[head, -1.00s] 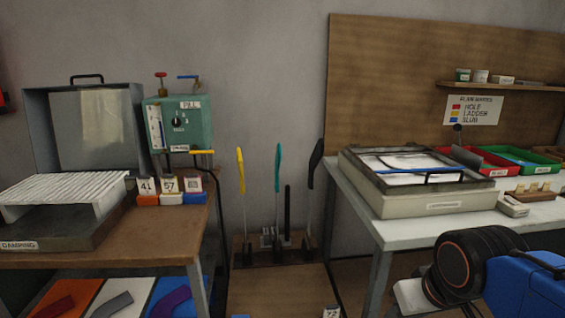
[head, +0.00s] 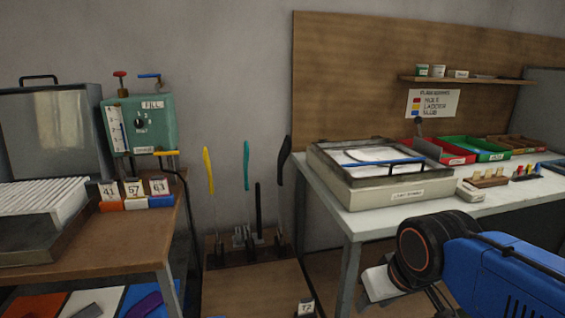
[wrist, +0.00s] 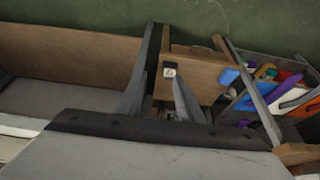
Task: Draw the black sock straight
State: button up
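The black sock (head: 284,162) hangs on the rightmost upright form of a wooden stand, between the two tables. It looks slightly tilted, and its folds are too small to make out. A yellow sock (head: 208,170) and a teal sock (head: 246,165) are on the forms to its left. My gripper (head: 378,287) is at the lower right in the head view, in front of the white table and well apart from the black sock. I cannot make out the black sock in the wrist view.
The white table (head: 420,222) bears a framed box (head: 385,194) and coloured trays. The left wooden table (head: 110,240) bears a green machine (head: 140,122) and number tags. The wooden platform (head: 250,290) has a bare front with a tag (head: 306,308); it also shows in the wrist view (wrist: 190,88).

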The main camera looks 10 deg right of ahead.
jog(key=shift+o, duration=0.5)
jog(key=shift+w, duration=0.1)
jog(key=t, duration=1.2)
send_near(282, 179)
jog(key=w, duration=0.2)
jog(key=shift+w+f, duration=0.15)
jog(key=shift+w, duration=1.45)
jog(key=shift+w+f, duration=0.15)
jog(key=shift+w, duration=1.5)
jog(key=shift+w+f, duration=0.15)
jog(key=shift+w, duration=1.45)
jog(key=shift+c, duration=0.4)
grip_shut()
jog(key=shift+f, duration=0.15)
